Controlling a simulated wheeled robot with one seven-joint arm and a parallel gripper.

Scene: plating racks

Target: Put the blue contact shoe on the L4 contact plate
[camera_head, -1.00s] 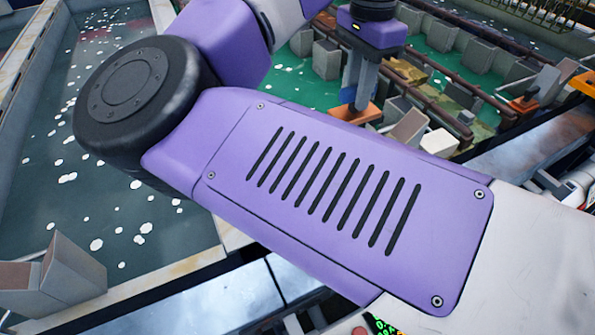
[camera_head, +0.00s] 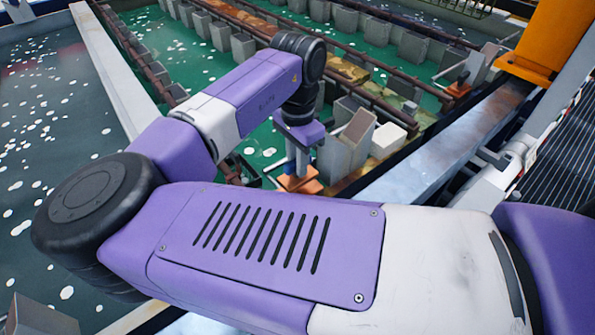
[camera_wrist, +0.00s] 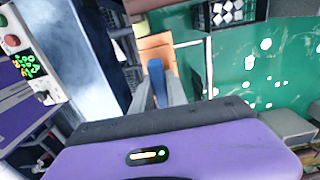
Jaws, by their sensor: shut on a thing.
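My gripper (camera_head: 302,165) points down at an orange plate (camera_head: 300,184) beside the green tank. In the wrist view, my gripper (camera_wrist: 158,92) is shut on the blue contact shoe (camera_wrist: 157,74), which sits between its two grey fingers. The orange plate (camera_wrist: 155,42) shows just past the shoe's far end. I cannot tell whether the shoe touches the plate. No L4 label is readable, so I cannot tell which plate this is.
Grey upright posts (camera_head: 350,140) and a pale block (camera_head: 388,140) stand right of my gripper. Brown rails with several grey blocks cross the green tank (camera_head: 262,145). Another orange plate (camera_head: 458,90) lies farther right.

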